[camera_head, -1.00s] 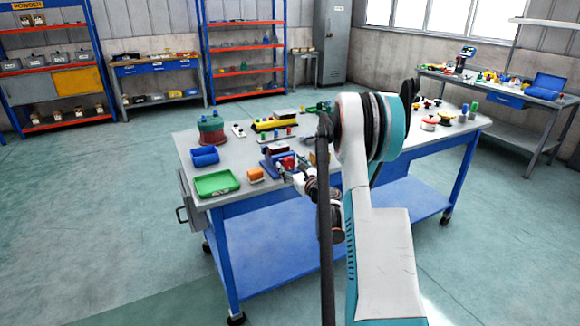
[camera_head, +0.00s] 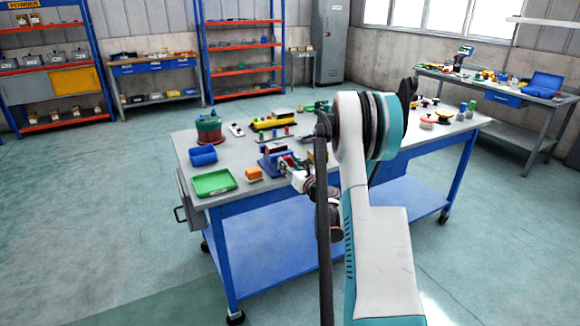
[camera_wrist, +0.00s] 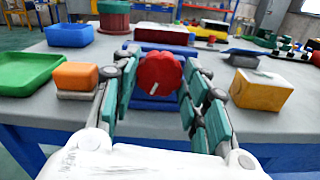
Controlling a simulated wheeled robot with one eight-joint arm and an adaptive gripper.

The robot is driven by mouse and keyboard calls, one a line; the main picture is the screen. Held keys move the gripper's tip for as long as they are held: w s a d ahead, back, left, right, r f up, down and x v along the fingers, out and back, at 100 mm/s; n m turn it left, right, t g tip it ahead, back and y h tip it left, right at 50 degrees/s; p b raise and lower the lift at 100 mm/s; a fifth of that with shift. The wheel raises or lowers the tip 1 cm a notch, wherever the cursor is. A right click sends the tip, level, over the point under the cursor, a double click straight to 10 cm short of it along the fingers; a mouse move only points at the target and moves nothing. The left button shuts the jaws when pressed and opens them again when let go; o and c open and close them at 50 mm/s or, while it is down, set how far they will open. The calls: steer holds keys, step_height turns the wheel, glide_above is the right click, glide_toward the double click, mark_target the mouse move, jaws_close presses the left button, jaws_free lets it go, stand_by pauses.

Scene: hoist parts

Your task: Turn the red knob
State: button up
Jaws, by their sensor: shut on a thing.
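The red knob (camera_wrist: 158,72) is round with a lobed rim, in the middle of the wrist view.
An orange block (camera_wrist: 76,76) and a green tray (camera_wrist: 28,72) are left of the knob. A yellow box (camera_wrist: 261,90) is on the right. A blue bin (camera_wrist: 69,35) and a green-and-red round part (camera_wrist: 114,17) stand behind at left. The table front edge is close.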

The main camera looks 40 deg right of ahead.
steer(key=m, duration=0.4)
steer(key=shift+d+m, duration=0.1)
steer(key=shift+m, duration=0.2)
steer(key=m, duration=0.5)
steer(key=shift+m, duration=0.3)
steer(key=m, duration=0.5)
steer(key=shift+d+f, duration=0.1)
steer(key=shift+f, duration=0.05)
steer(key=shift+c, duration=0.2)
steer(key=shift+f+m, duration=0.1)
steer(key=shift+m, duration=2.3)
steer(key=o, duration=1.1)
steer(key=shift+s, duration=0.1)
